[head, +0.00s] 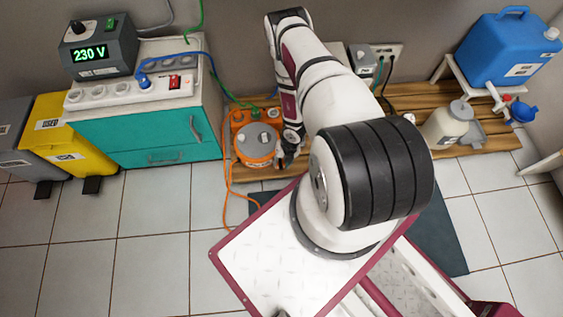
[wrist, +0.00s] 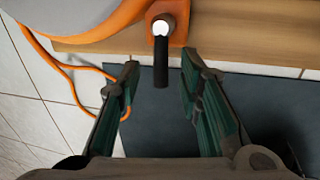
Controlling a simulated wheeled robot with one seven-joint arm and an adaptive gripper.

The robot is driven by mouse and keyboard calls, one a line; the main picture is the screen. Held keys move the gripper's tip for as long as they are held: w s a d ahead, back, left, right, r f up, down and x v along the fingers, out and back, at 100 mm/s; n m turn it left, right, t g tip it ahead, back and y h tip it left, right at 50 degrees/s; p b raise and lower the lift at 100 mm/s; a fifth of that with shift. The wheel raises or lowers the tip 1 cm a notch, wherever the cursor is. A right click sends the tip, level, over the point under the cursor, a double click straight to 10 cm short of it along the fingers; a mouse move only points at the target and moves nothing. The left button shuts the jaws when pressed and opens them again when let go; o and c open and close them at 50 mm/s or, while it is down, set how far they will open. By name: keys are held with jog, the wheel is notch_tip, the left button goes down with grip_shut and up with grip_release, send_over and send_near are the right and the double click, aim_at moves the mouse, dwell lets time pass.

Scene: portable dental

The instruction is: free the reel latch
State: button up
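The orange cable reel (head: 258,142) sits on the wooden bench at the wall, with a grey disc on its face. In the wrist view the reel's orange body (wrist: 110,28) fills the top left. A black rod with a white round end, apparently the reel latch (wrist: 161,62), sticks out from an orange bracket at the reel's edge. My gripper (wrist: 160,68) is open, its green-padded fingers apart. The rod shows between the fingertips, with a gap on each side; I cannot tell the depth. In the head view my gripper (head: 287,158) is beside the reel's right side, and the latch is hidden.
An orange cable (head: 229,175) hangs from the reel to the tiled floor. A teal cabinet (head: 140,140) with a power strip (head: 130,92) stands left of the reel. The wooden bench (head: 400,95) carries a white bottle (head: 446,124) at right. A dark mat (head: 440,235) lies below.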

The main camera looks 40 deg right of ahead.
notch_tip(320, 180, up, 11)
jog(key=s+d, duration=0.1)
jog(key=shift+s+d, duration=0.15)
jog(key=shift+d, duration=0.25)
dwell(0.3)
